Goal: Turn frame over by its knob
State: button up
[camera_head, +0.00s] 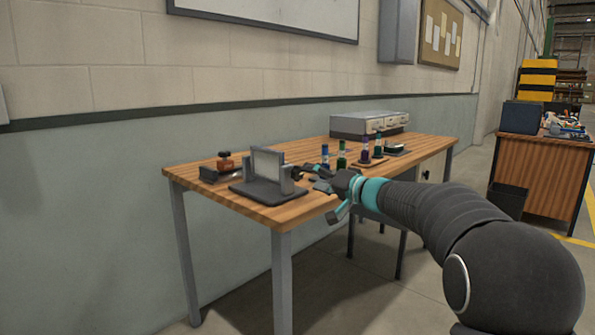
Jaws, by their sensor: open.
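The frame (267,163) is a pale panel with a grey rim, standing upright between posts on a dark base plate (258,193) near the table's front left. A small dark part, which looks like its knob (296,171), sticks out at its right side. My gripper (315,178) is open and comes in from the right, with its fingers close to the knob. I cannot tell whether they touch it or are around it.
The wooden table (225,197) also holds an orange-topped dark device (225,163) to the left. Several upright coloured rollers (342,155) stand just behind my gripper. A grey box (369,123) sits at the back against the wall.

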aim_at(300, 174)
jog(key=shift+p+x, duration=0.65)
jog(key=shift+x, duration=2.4)
jog(key=c, duration=1.2)
